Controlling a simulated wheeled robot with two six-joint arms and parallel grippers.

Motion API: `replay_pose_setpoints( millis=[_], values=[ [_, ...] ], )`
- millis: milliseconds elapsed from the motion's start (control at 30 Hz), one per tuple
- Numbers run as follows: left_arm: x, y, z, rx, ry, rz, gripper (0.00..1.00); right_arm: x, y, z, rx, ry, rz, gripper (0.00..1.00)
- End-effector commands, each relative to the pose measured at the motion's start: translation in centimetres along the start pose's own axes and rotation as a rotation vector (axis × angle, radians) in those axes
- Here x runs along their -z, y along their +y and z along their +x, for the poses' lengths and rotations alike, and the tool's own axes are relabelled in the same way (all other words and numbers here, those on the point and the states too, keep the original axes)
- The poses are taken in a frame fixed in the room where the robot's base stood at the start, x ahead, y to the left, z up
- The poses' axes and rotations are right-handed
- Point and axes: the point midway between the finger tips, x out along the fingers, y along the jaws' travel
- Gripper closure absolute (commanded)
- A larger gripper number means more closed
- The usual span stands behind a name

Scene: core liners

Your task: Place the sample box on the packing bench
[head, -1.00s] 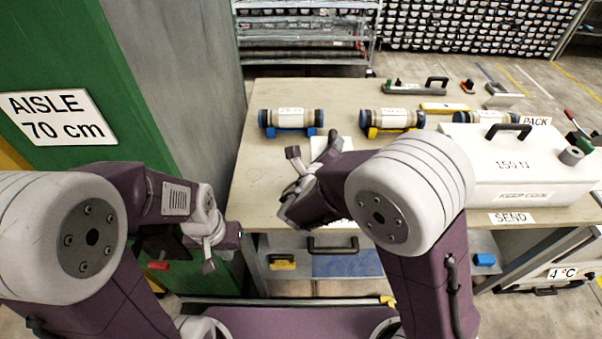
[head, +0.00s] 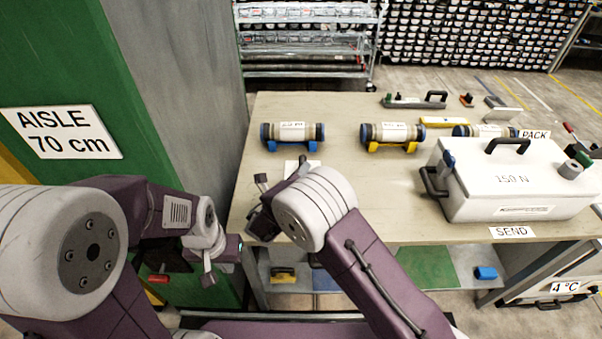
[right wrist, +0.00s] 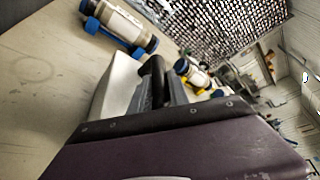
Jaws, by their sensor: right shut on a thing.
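The packing bench (head: 345,205) has a pale top. My right gripper (head: 262,205) is over its near left part. In the right wrist view, the gripper (right wrist: 160,92) is shut on a black handle (right wrist: 153,72), with a white box (right wrist: 118,88) beside it that looks like the sample box. In the head view only a small white part of that box (head: 296,166) shows behind my right arm. I cannot tell whether it touches the bench top. My left gripper (head: 222,262) is left of the bench, near the green cabinet; its jaw opening is unclear.
Core liners stand on blue (head: 291,133) and yellow (head: 392,135) cradles along the back, with another (head: 487,131) further right. A large white box marked 150 N (head: 512,180) fills the right side. A SEND label (head: 512,232) lies before it. The bench middle is clear.

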Motion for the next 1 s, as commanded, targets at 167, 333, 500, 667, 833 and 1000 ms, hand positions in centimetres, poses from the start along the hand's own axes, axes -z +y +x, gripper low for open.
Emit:
replay_pose_setpoints(
  millis=[167,333,500,667,833,1000],
  values=[
    [0.01,0.0,-0.07,0.0,0.0,0.0,1.0,0.23,0.41,0.17,0.005,-0.004,0.003,1.0],
    [0.0,0.0,-0.02,0.0,0.0,0.0,1.0,0.25,0.44,0.17,0.005,-0.004,0.003,1.0],
    [-0.01,0.0,0.15,0.0,0.0,0.0,1.0,0.52,0.75,0.23,0.001,-0.001,0.001,0.62],
    [-0.01,0.0,0.14,0.0,0.0,0.0,1.0,0.52,0.74,0.23,0.001,-0.001,0.001,0.57],
    [-0.01,0.0,0.07,0.0,0.0,0.0,1.0,0.46,0.66,0.21,0.001,-0.001,0.001,0.57],
    [0.06,0.01,-0.53,0.0,0.0,0.0,1.0,0.11,0.2,-0.12,0.002,0.001,0.001,0.57]
  ],
)
